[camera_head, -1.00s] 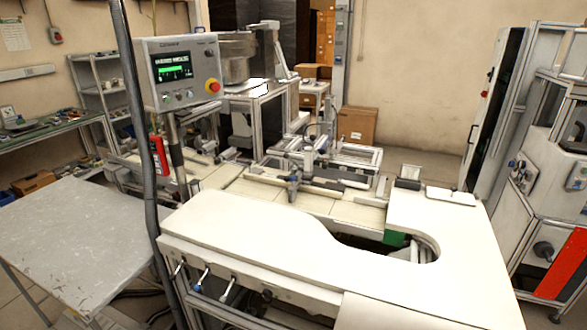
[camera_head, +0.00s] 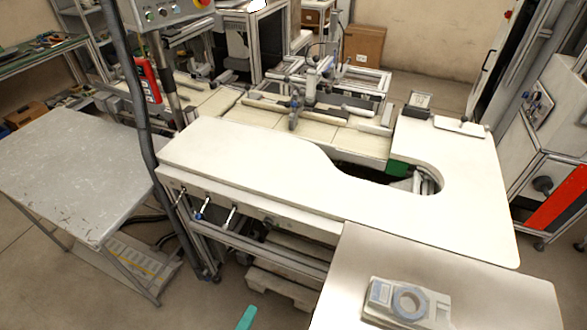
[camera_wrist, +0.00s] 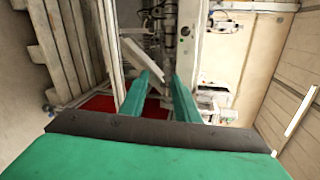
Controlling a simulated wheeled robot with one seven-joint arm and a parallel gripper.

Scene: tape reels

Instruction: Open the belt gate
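The pale tiled belt surface (camera_head: 355,145) lies behind the white curved worktop. A small upright post with a blue part (camera_head: 294,113) stands at its edge, beside a light bar (camera_head: 262,106). I cannot tell for certain which part is the belt gate. My gripper's teal fingers (camera_wrist: 163,80) show in the wrist view, apart with nothing between them. A teal tip of my gripper (camera_head: 246,318) shows at the bottom of the head view, well in front of the worktop and far from the belt.
The white worktop (camera_head: 250,150) has a curved cutout on its right. Three small levers (camera_head: 203,208) stick out below its front edge. A grey table (camera_head: 75,170) stands at left, with a dark vertical pole beside it. A beige side table (camera_head: 385,255) holds a tape reel device (camera_head: 408,300).

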